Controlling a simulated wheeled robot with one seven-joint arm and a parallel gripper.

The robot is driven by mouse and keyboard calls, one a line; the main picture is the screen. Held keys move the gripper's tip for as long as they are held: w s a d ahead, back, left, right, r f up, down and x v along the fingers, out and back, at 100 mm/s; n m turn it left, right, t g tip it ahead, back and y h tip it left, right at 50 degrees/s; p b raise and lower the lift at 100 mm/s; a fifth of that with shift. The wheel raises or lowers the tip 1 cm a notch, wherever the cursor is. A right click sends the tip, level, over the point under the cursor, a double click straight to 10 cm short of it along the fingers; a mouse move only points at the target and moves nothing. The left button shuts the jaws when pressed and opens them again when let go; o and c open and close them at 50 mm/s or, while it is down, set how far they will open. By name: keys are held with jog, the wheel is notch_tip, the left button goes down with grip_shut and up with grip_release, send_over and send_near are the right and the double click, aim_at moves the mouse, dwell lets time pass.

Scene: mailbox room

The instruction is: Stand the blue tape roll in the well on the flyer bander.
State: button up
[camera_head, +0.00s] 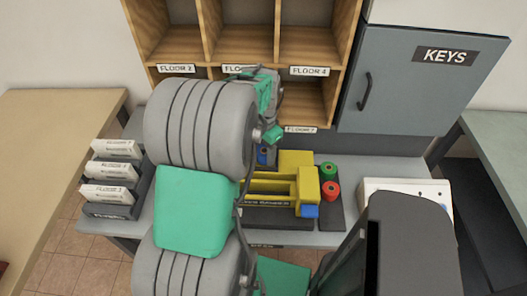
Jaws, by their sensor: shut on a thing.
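The flyer bander (306,184) is a yellow machine on a dark base on the grey counter, with a small blue part at its front right. My gripper (267,146) is above the back left of the bander, mostly hidden by my arm. It is shut on the blue tape roll (263,156), of which only a small patch shows below my wrist. The bander's left side and its well are hidden or too small to make out. I cannot tell whether the roll touches the bander.
A green roll (328,171) and a red roll (331,190) stand right of the bander. Several labelled card holders (112,180) stand at left. Wooden pigeonholes (245,32) and a grey KEYS cabinet (418,80) rise behind. A white box (405,192) is at right.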

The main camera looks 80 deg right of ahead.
jog(key=shift+f, duration=0.3)
jog(key=shift+a+f, duration=0.3)
jog(key=shift+f, duration=0.1)
jog(key=o, duration=1.4)
jog(key=shift+f+b, duration=0.15)
jog(key=shift+b, duration=0.15)
jog(key=shift+o, duration=0.2)
jog(key=shift+s+d+r+p, duration=0.1)
jog(key=shift+r+p, duration=0.65)
jog(key=shift+r, duration=0.1)
jog(key=r+p, duration=0.4)
jog(key=r, duration=0.2)
jog(key=shift+d, duration=0.2)
